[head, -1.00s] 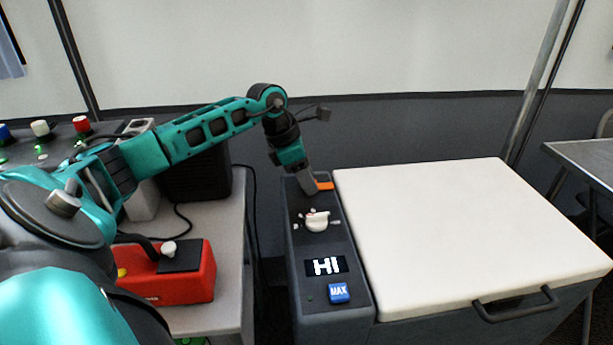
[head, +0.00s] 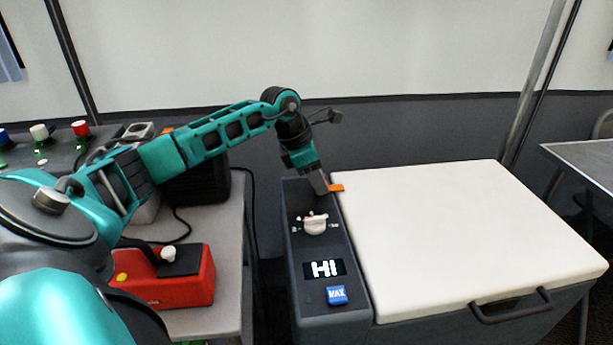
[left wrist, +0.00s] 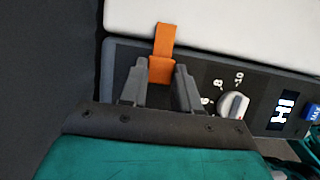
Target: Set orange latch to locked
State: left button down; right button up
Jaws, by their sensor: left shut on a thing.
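The orange latch (head: 337,188) sits at the far end of the dark control panel (head: 325,245), by the white lid (head: 470,235). In the left wrist view the latch (left wrist: 164,40) reaches from between my fingers over the panel's edge onto the lid. My left gripper (head: 324,189) is shut on the latch, and the wrist view shows one finger on each side of its lower part (left wrist: 160,75). The fingers hide part of the latch in the head view. My right gripper is not in view.
The panel also has a white dial (head: 315,225), a lit "HI" display (head: 325,268) and a blue "MAX" button (head: 337,295). The lid has a dark handle (head: 512,311). A red box (head: 185,280) stands on the grey table (head: 230,265) at left.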

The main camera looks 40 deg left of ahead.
pick_arm(q)
jog(key=shift+w+d, duration=0.25)
jog(key=shift+w, duration=0.05)
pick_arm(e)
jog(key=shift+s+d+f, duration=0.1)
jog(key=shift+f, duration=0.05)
pick_arm(q)
jog(key=shift+r, duration=0.1)
jog(key=c, duration=0.8)
grip_release()
jog(key=p+v, duration=0.2)
jog(key=v, duration=1)
jog(key=shift+r+p, duration=0.35)
jog(key=shift+p, duration=0.05)
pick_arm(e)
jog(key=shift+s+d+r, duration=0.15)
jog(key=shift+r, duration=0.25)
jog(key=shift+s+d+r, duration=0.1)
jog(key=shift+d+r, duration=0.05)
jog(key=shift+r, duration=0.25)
